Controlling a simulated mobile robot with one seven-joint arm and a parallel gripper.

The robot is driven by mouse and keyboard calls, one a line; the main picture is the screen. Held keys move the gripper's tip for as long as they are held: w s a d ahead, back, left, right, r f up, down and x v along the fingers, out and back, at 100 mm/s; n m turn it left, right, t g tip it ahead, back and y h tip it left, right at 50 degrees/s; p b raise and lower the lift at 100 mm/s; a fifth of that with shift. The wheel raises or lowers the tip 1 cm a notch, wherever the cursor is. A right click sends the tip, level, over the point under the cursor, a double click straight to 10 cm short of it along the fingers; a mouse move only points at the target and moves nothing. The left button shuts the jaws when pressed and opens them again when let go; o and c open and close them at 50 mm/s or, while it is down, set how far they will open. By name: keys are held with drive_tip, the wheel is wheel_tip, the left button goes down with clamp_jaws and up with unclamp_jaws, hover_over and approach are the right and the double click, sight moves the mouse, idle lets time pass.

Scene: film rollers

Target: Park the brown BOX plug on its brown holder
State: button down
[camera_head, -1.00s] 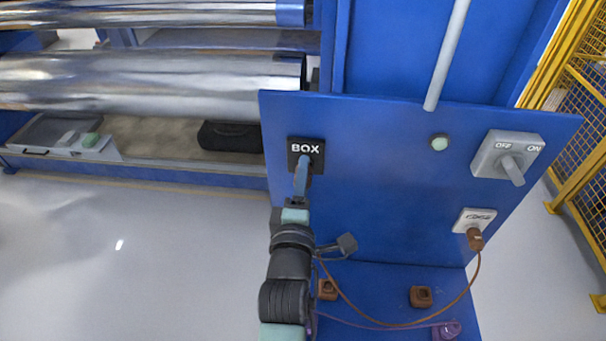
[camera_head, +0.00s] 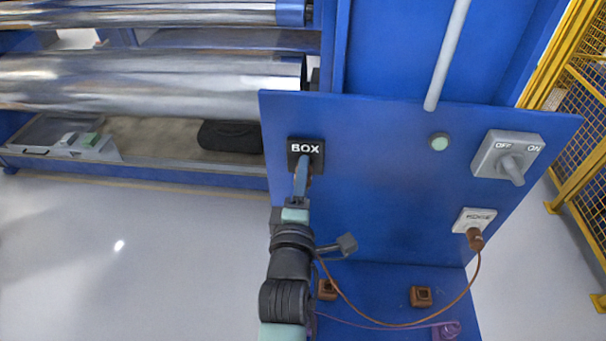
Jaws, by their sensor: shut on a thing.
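The black BOX socket (camera_head: 305,150) is on the blue panel. My gripper (camera_head: 301,182) is right in front of its lower part, reaching up from below. It is shut on the brown BOX plug, of which only a small brown bit (camera_head: 310,181) shows beside the fingers. The fingers hide the rest, so I cannot tell whether the plug is in the socket or just out of it. Two brown holders stand on the blue base: one (camera_head: 327,290) close right of my arm, the other (camera_head: 421,297) further right. I cannot tell which belongs to the BOX plug.
A second brown plug (camera_head: 475,239) sits at the white EDGE socket (camera_head: 475,221). Its brown cable (camera_head: 440,317) loops across the base towards my arm. A purple piece (camera_head: 447,330) with a purple cable lies at the base's front. An OFF/ON switch (camera_head: 507,157) is at upper right.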

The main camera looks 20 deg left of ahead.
idle(0.4)
drive_tip(key=shift+p+v, duration=1.4)
drive_tip(key=shift+v, duration=1.55)
